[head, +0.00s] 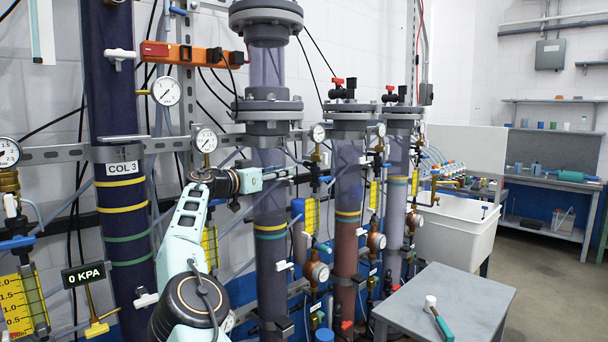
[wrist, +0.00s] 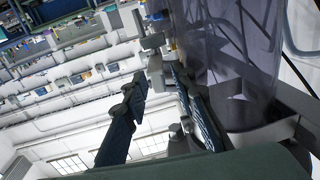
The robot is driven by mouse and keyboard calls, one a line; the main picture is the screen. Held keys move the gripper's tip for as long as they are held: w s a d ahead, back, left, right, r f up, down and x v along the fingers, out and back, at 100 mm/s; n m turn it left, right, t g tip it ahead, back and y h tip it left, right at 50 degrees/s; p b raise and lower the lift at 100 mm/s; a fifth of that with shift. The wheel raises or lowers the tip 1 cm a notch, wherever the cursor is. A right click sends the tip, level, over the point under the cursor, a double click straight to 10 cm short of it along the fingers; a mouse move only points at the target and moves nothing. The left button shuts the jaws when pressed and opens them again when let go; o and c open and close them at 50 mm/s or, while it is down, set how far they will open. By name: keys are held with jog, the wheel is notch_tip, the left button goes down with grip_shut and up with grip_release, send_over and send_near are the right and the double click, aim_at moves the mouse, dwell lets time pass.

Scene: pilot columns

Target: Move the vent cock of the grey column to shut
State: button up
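My gripper (head: 282,174) reaches across the front of a translucent grey-purple column (head: 270,218) with grey flanges, in the head view. In the wrist view its two dark fingers (wrist: 165,98) are spread apart with nothing between them. A clear column wall (wrist: 222,50) stands close beside the right-hand finger there; I cannot tell if they touch. Red-handled black cocks sit on top of two columns farther right, one (head: 344,86) on the reddish-filled column (head: 345,225), another (head: 393,94) on the rear column (head: 396,190). I cannot tell which column is the grey one, or its vent cock's position.
Pipes and small valves crowd the columns. A grey table (head: 470,290) holds a teal-handled mallet (head: 440,322). Open floor lies at right.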

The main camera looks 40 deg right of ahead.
jog(key=shift+f+b, duration=0.25)
jog(key=shift+b, duration=0.5)
jog(key=shift+s+f+t+b, duration=0.1)
jog(key=shift+t+b, duration=0.2)
jog(key=shift+b, duration=0.3)
jog(key=shift+s+n+t+b, duration=0.15)
jog(key=shift+n+t+b, duration=0.3)
jog(key=shift+b, duration=0.55)
jog(key=n+t+b, duration=0.1)
jog(key=b, duration=0.2)
jog(key=shift+s+y, duration=0.1)
jog(key=shift+y, duration=0.2)
